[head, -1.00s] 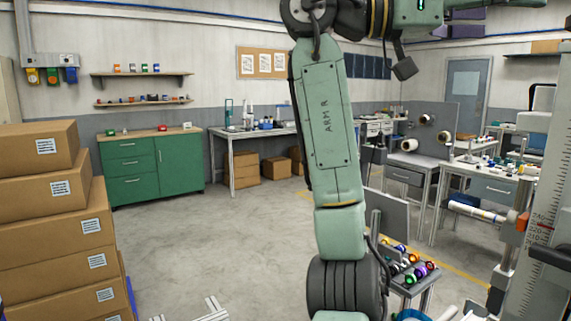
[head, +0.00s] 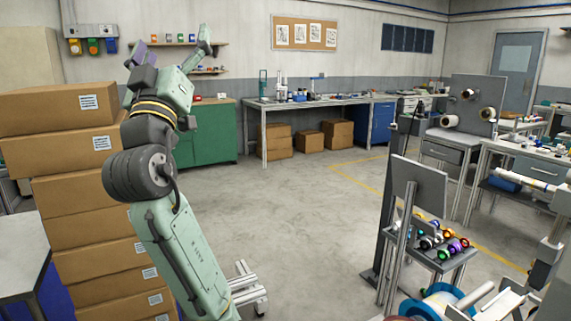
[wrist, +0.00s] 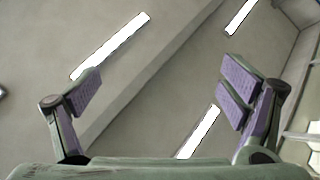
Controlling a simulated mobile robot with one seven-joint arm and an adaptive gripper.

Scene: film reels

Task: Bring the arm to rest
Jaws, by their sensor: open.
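My gripper (wrist: 162,86) is open and empty in the wrist view, its two purple-padded fingers wide apart. Behind them I see only ceiling, strip lights and a bit of wall. In the head view my green arm rises from the bottom and folds up at the left. Its end, with my gripper (head: 172,48), is raised high in front of the wall shelves. The arm overlaps the right side of the stacked boxes in the picture; I cannot tell how near it is to them.
Cardboard boxes (head: 65,150) are stacked high at the left. A green cabinet (head: 213,140) and a long workbench (head: 340,103) stand at the back. A small stand (head: 450,262) with colourful reels is at the lower right, beside a grey panel (head: 418,187). The middle floor (head: 305,205) is clear.

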